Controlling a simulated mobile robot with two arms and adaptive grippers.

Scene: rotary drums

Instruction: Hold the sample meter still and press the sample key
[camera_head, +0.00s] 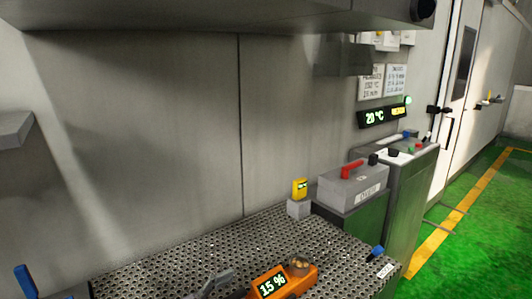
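The orange sample meter (288,276) lies on the perforated metal table (330,240) at the bottom of the head view. Its display (272,285) reads 15 %. A small cluster of brownish round pieces sits at its far right end. The lower left of the meter is cut off by the picture edge, and I cannot make out the sample key. A grey angled piece (217,283) shows just left of the meter; I cannot tell what it belongs to. Neither of my grippers can be made out in this view.
A small yellow device (300,188) stands on a grey block at the table's back. A grey box with a red handle (352,169) is right of it. A blue-handled item (376,253) lies near the table's right edge. A 20 °C display (375,118) is on the wall.

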